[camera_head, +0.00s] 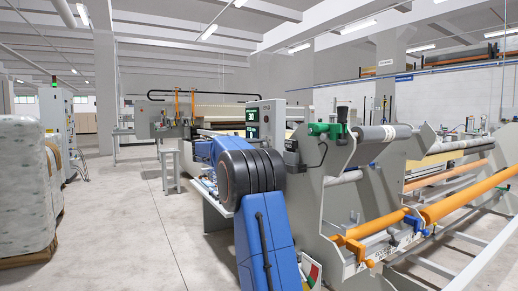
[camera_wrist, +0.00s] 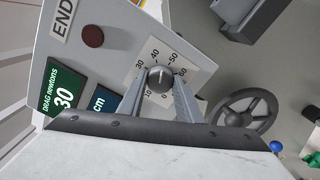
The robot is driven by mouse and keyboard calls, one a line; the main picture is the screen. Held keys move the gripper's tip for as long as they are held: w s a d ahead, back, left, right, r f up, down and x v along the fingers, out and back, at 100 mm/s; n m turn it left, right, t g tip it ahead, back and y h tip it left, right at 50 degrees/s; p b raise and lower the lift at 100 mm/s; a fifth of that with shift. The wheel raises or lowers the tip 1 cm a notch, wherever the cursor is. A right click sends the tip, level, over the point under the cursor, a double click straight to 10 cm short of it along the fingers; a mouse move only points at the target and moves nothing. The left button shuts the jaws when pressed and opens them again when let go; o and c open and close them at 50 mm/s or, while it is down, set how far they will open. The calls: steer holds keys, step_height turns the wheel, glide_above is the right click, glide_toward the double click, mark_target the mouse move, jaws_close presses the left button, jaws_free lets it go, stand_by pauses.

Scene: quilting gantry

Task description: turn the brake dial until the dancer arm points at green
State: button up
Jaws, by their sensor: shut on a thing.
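The brake dial (camera_wrist: 160,79) is a dark round knob on a pale printed scale in the wrist view. Its white mark points up the picture, roughly toward the 40. My gripper (camera_wrist: 161,86) is shut on the knob, with one grey finger on each side. A green display (camera_wrist: 62,92) beside it reads DRAG newtons 30. A blue display (camera_wrist: 103,104) marked cm is partly covered. In the head view the control box (camera_head: 266,121) also shows 30; my arm hides the gripper there. A plate with green and red (camera_head: 312,271) shows low down; I cannot make out the dancer arm.
A dark red button (camera_wrist: 92,37) sits by the END label. A dark handwheel (camera_wrist: 245,112) is to the right of the panel. The machine frame with orange rollers (camera_head: 465,197) fills the right side. Wrapped stacks (camera_head: 25,180) stand at left, with clear floor between.

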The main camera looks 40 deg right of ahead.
steer(key=shift+m, duration=0.6)
steer(key=shift+f, duration=0.1)
steer(key=o, duration=1)
steer(key=shift+o, duration=0.2)
steer(key=shift+a, duration=0.15)
steer(key=v, duration=1.7)
steer(key=shift+a, duration=0.15)
steer(key=shift+s, duration=0.1)
